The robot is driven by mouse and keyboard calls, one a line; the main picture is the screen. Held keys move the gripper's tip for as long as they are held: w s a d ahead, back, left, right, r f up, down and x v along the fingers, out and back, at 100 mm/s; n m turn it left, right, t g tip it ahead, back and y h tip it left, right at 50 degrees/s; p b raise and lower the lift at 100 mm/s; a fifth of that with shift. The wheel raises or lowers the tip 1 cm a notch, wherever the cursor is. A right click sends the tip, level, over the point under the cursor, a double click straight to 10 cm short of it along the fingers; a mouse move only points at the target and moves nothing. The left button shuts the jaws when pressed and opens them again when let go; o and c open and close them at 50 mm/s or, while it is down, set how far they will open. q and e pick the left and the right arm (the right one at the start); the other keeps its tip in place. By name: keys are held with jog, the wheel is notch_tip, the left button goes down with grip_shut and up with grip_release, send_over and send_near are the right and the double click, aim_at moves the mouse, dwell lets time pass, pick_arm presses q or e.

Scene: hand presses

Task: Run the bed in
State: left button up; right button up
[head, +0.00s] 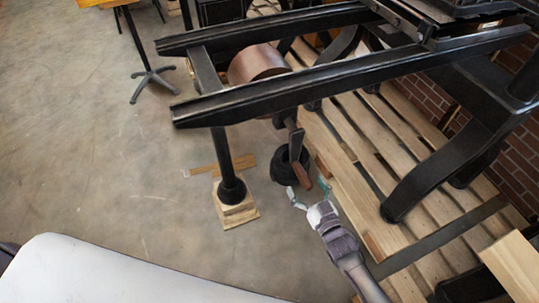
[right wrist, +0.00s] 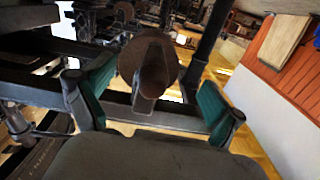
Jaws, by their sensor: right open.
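The black hand press has two long rails (head: 330,81) reaching left, with a brown drum (head: 257,63) between them. What seems to be the black bed (head: 450,15) is at the upper right, cut off by the picture edge. A crank with a brown wooden handle (head: 302,174) hangs below the near rail. My right gripper (head: 307,193) is open just below and beside the handle. In the right wrist view the handle (right wrist: 153,78) shows end-on between the two green-padded fingers, apparently without contact. My left gripper is not in view.
The press stands on a wooden pallet (head: 355,190). A black post (head: 222,155) rests on a wood block (head: 235,212) left of the crank. A brick wall (head: 519,160) is at the right. The concrete floor (head: 100,170) at left is largely clear.

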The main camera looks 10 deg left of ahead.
jog(key=shift+p+v, duration=1.05)
jog(key=shift+v, duration=1.2)
jog(key=p+v, duration=0.1)
jog(key=v, duration=0.3)
jog(key=shift+s+d, duration=0.15)
jog(key=shift+d, duration=0.05)
jog(key=s+d+f+m+g+h+p, duration=0.1)
jog(key=s+d+f+g+h, duration=0.3)
jog(key=f, duration=0.5)
jog(key=s+d+f+m+g+h+p, duration=0.1)
jog(key=s+d+f+m+h, duration=0.15)
jog(key=s+d+f, duration=0.6)
jog(key=s+d+f+g+h, duration=0.2)
jog(key=s+f, duration=0.4)
jog(key=s, duration=0.6)
jog(key=s+d+f+g+h, duration=0.2)
jog(key=s+d+f+g, duration=0.2)
jog(key=s, duration=0.8)
jog(key=f+g, duration=0.2)
jog(key=shift+s+m+g, duration=0.3)
jog(key=shift+m, duration=0.05)
